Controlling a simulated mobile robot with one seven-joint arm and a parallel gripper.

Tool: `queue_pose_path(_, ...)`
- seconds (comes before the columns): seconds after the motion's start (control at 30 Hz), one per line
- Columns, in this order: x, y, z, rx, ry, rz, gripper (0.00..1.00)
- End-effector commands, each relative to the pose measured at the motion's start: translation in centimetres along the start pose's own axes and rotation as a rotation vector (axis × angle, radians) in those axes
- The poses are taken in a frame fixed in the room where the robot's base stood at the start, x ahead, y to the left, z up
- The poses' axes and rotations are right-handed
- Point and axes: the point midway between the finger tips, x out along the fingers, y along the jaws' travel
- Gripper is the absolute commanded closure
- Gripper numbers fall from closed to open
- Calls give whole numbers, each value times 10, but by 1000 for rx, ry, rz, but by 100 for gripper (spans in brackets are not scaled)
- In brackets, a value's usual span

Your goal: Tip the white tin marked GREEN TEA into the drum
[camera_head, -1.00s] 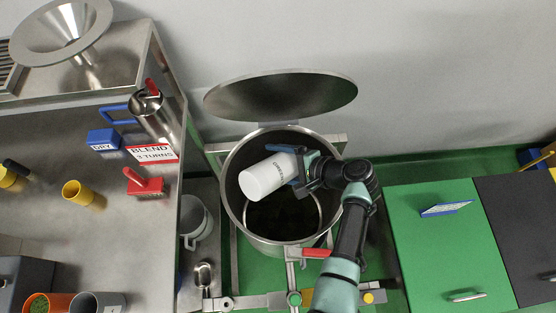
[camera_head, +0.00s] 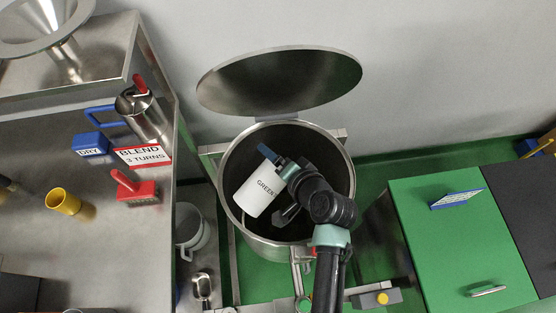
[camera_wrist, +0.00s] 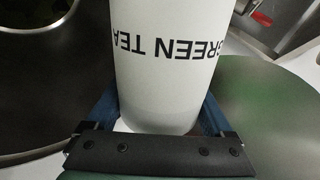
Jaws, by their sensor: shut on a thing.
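The white tin (camera_head: 258,194) marked GREEN TEA is tilted over the open mouth of the steel drum (camera_head: 345,152) in the head view. My gripper (camera_head: 277,166) is shut on the tin, with its blue fingers on either side of it. In the wrist view the tin (camera_wrist: 165,70) fills the middle, its lettering upside down, between the two fingers of my gripper (camera_wrist: 160,120). The drum's raised round lid (camera_head: 280,80) stands open behind it. The tin and my arm hide much of the drum's inside. I cannot see whether tea is leaving the tin.
A pale bucket (camera_head: 190,228) sits between bench and drum. A green cabinet top (camera_head: 440,250) is at right.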

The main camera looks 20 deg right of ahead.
Motion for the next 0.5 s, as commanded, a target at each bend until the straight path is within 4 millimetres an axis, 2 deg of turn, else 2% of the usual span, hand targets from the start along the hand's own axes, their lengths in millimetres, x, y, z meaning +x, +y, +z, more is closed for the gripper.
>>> queue_pose_path(0.03, 4, 6, 6, -59, 44, -2, 100)
queue_pose_path(0.33, -3, -4, 6, -449, 341, -3, 100)
queue_pose_path(0.5, -13, -17, -2, -663, 511, -2, 100)
